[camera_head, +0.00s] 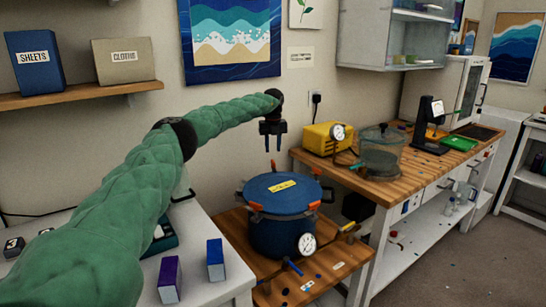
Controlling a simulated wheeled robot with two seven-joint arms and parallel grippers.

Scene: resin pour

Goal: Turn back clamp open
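A blue pressure pot (283,237) stands on a low wooden stand, its lid (268,190) on and bearing a yellow label. Orange clamps sit around the lid's rim: one at the front left (256,207), one at the front right (314,205), one at the back right (316,171). A small orange part (273,164) shows at the back edge, below my gripper. Whether each clamp is open is too small to tell. My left gripper (273,149) points down above the back of the lid, apart from it. Its fingers are spread with nothing between them. My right gripper is out of view.
A gauge (307,245) and valve fittings stick out at the pot's front. A wooden bench (372,185) with a yellow pump (322,137) and clear chamber (380,152) stands to the right. A white table (213,285) with small boxes is at the left. The wall is close behind.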

